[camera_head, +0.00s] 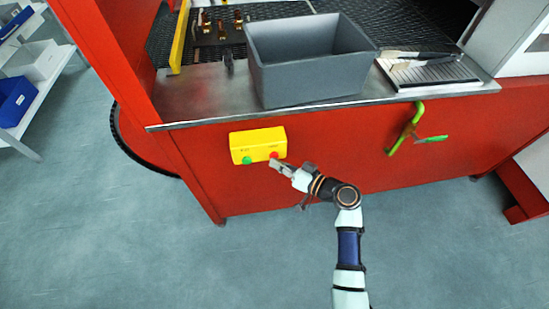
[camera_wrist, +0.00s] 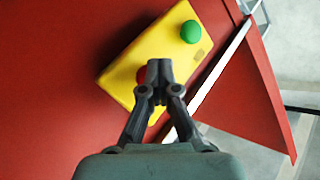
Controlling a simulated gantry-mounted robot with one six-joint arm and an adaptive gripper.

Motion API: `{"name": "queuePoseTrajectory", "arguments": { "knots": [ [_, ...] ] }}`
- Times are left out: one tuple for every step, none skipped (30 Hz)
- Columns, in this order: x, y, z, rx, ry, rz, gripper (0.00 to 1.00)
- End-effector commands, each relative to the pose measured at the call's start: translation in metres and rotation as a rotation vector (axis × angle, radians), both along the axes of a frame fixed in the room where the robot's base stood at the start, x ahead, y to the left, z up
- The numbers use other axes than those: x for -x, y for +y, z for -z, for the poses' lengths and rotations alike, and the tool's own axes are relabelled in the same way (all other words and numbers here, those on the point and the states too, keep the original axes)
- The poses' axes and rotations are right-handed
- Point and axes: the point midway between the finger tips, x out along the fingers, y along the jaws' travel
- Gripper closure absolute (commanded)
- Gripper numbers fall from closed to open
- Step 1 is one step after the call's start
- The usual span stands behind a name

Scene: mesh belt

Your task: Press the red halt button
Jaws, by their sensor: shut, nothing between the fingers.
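The yellow control box (camera_head: 257,140) is fixed to the red front panel below the steel ledge. The red halt button (camera_head: 274,155) sits at its right end and the green button (camera_head: 247,160) at its left. My gripper (camera_head: 273,162) is shut and empty, with its tips right at the red button. In the wrist view my gripper (camera_wrist: 159,64) lies over the yellow box (camera_wrist: 172,40), and the red button (camera_wrist: 142,74) shows partly behind the fingertips. The green button (camera_wrist: 191,32) is clear of the fingers. I cannot tell whether the tips touch the red button.
A grey bin (camera_head: 310,80) stands on the steel ledge (camera_head: 205,98) above the box. A white shelf with blue bins (camera_head: 14,102) stands at the far left. The floor (camera_head: 120,240) in front is clear.

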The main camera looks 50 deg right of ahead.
Motion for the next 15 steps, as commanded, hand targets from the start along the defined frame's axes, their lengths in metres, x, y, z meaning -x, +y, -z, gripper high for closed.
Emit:
{"name": "queuePoseTrajectory", "arguments": {
  "knots": [
    [0.001,0.0,-0.001,0.0,-0.001,0.001,1.0],
    [0.002,0.001,-0.001,0.0,0.0,0.001,1.0],
    [0.004,0.002,-0.001,0.0,0.0,0.001,1.0],
    [0.005,0.003,-0.002,0.0,0.0,0.001,1.0],
    [0.006,0.004,-0.002,0.0,0.0,0.001,1.0],
    [0.009,0.006,-0.002,0.0,0.0,0.001,1.0],
    [0.01,0.007,-0.002,0.0,0.0,0.001,1.0],
    [0.011,0.008,-0.002,0.0,0.0,0.001,1.0],
    [0.013,0.009,-0.002,0.0,0.0,0.001,1.0],
    [0.014,0.01,-0.002,0.0,0.0,0.001,1.0],
    [0.014,0.01,-0.002,0.0,-0.001,0.001,1.0],
    [0.015,0.01,-0.001,0.0,-0.001,0.001,1.0],
    [0.015,0.01,-0.001,0.0,-0.001,0.001,1.0],
    [0.015,0.01,-0.001,0.0,-0.001,0.001,1.0],
    [0.015,0.01,-0.001,0.0,-0.001,0.001,1.0]
  ]
}}
